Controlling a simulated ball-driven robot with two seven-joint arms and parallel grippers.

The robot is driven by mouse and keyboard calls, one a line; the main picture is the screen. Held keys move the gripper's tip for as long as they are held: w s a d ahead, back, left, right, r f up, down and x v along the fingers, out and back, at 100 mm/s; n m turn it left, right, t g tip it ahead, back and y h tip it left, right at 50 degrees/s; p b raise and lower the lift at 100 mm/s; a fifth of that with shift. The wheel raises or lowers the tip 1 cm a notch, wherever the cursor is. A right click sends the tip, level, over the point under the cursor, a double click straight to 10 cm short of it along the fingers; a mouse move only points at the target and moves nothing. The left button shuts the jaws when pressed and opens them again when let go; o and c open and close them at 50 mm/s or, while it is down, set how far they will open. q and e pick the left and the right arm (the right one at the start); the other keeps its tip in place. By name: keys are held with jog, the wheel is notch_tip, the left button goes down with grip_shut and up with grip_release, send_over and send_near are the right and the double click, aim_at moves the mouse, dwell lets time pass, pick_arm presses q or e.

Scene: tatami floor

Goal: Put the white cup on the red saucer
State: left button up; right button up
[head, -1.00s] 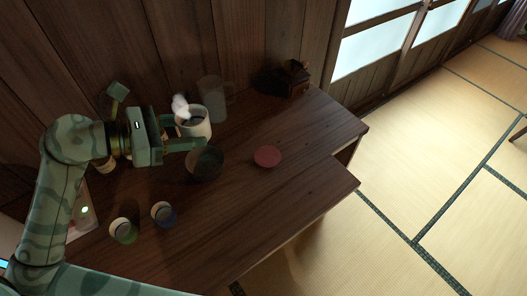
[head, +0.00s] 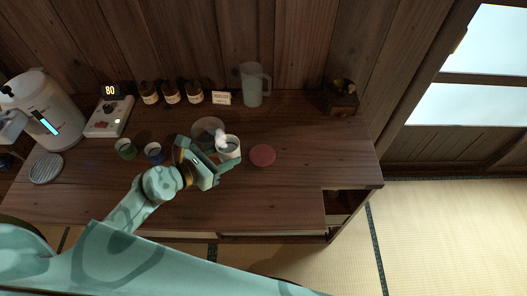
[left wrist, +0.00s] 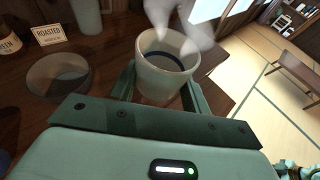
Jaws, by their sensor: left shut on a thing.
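The white cup (head: 229,147) is held by my left gripper (head: 224,163), whose fingers are shut on it. In the left wrist view the cup (left wrist: 166,62) stands upright between the two fingers, with a blue ring inside and white steam above it. The red saucer (head: 262,155) lies flat and empty on the wooden counter, just right of the cup in the head view. The saucer does not show in the left wrist view. My right gripper is not in view.
A dark glass bowl (head: 208,131) stands close left of the cup. A glass pitcher (head: 252,86), brown jars (head: 171,92), and a small label sign (head: 221,98) line the back. Green (head: 126,148) and blue (head: 154,152) cups stand left. The counter right of the saucer is clear.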

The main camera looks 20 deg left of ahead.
pick_arm(q)
jog(key=w+d+f+b, duration=0.2)
jog(key=w+d+f, duration=0.1)
jog(key=w+f, duration=0.3)
jog(key=b, duration=0.4)
send_over(258, 159)
jog(key=s, duration=0.1)
jog(key=f, duration=0.3)
jog(key=shift+a+f, duration=0.2)
jog(key=shift+w+d+f, duration=0.15)
jog(key=shift+w+f, duration=0.2)
jog(key=shift+w, duration=0.05)
jog(key=shift+w+d+f+b, duration=0.1)
jog(key=shift+w+f+b, duration=0.1)
jog(key=shift+f+b, duration=0.15)
notch_tip(258, 159, down, 3)
jog(key=b, duration=0.2)
jog(key=shift+w+f+b, duration=0.15)
jog(key=shift+f+b, duration=0.05)
jog(key=shift+b, duration=0.2)
jog(key=shift+r, duration=0.2)
jog(key=shift+f, duration=0.15)
jog(key=o, duration=1.1)
jog(key=shift+o, duration=0.2)
jog(key=shift+s+r+p, duration=0.2)
jog(key=shift+r+p, duration=0.15)
jog(key=p+v, duration=0.2)
jog(key=v, duration=0.9)
jog(key=shift+s+p, duration=0.3)
jog(key=shift+p, duration=0.05)
